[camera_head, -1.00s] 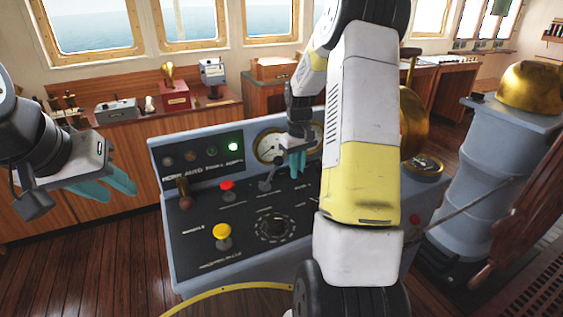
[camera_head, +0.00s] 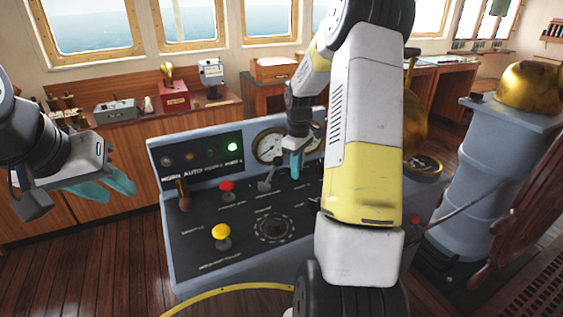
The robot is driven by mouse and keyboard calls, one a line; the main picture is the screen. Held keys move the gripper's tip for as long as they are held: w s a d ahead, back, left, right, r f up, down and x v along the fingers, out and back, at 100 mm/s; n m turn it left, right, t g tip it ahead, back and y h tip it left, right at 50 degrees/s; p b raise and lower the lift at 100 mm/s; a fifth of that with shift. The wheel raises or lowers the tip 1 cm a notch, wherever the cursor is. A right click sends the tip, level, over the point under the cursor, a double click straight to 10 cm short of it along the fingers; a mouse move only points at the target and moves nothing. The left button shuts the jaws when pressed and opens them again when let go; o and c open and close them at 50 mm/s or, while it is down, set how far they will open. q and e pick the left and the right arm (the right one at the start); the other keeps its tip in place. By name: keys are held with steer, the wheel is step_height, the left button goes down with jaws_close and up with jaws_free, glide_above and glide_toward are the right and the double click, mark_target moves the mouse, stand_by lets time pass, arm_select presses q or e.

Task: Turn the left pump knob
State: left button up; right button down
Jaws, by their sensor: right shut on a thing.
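The grey control console (camera_head: 190,262) stands in front of me with a dark sloped panel. My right gripper (camera_head: 296,172) points down at the back of this panel, just right of a small grey lever (camera_head: 266,185). Its teal fingers are shut on a small part there, which they hide; by its place this is a pump knob, but I cannot read its label. My own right arm covers the panel's right side, so any other knob there is hidden. My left gripper (camera_head: 106,190) is open and empty, left of the console.
The panel also bears a red button (camera_head: 227,187), a yellow button (camera_head: 221,232), a brown-handled lever (camera_head: 183,190) and a round dial (camera_head: 273,228). A lit green lamp (camera_head: 233,147) and a gauge (camera_head: 269,146) are on the upright back. A grey pedestal (camera_head: 500,165) stands at right.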

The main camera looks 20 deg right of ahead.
steer(key=c, duration=1.5)
jaws_free()
steer(key=shift+o, duration=0.2)
step_height(320, 180, up, 8)
steer(key=shift+f, duration=0.1)
